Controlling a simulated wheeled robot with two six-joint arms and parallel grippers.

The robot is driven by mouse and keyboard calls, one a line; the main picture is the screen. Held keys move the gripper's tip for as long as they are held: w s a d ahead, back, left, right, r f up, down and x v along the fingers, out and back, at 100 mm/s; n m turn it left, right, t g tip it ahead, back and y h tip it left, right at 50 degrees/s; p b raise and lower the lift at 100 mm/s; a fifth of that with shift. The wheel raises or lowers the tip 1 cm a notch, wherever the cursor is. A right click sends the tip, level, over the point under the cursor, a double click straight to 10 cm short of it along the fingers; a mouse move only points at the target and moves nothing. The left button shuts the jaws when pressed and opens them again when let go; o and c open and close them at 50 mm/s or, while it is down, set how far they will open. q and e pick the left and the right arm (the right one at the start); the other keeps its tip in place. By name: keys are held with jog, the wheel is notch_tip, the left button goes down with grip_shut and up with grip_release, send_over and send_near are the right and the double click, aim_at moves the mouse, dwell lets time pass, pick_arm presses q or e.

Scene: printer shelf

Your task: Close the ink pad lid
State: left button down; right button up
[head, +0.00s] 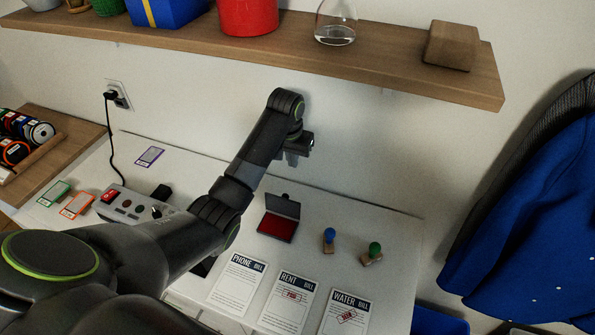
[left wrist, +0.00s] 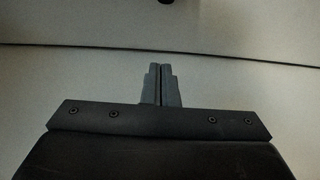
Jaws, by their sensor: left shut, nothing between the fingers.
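The ink pad (head: 277,227) lies on the white table in the head view, with its red pad exposed. Its dark lid (head: 284,206) stands raised at the back edge of the pad. My left gripper (head: 295,156) is above and behind the ink pad, near the wall and apart from the lid. In the left wrist view the fingers of my left gripper (left wrist: 161,84) are together with nothing between them. The ink pad does not show in the left wrist view. My right gripper is in neither view.
A blue-topped stamp (head: 329,238) and a green-topped stamp (head: 373,252) stand right of the pad. Phone, rent and water bills (head: 289,302) lie in front. A power strip (head: 133,206) is at left. A wooden shelf (head: 270,52) runs above.

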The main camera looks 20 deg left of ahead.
aim_at(284, 203)
pick_arm(q)
notch_tip(284, 203, down, 9)
jog(key=shift+w+r+p, duration=0.1)
jog(key=shift+p, duration=0.35)
jog(key=s+p, duration=0.2)
jog(key=shift+s+r, duration=0.3)
jog(key=shift+s, duration=0.05)
jog(key=shift+s+p, duration=0.35)
jog(key=shift+p, duration=0.1)
jog(key=shift+s, duration=0.3)
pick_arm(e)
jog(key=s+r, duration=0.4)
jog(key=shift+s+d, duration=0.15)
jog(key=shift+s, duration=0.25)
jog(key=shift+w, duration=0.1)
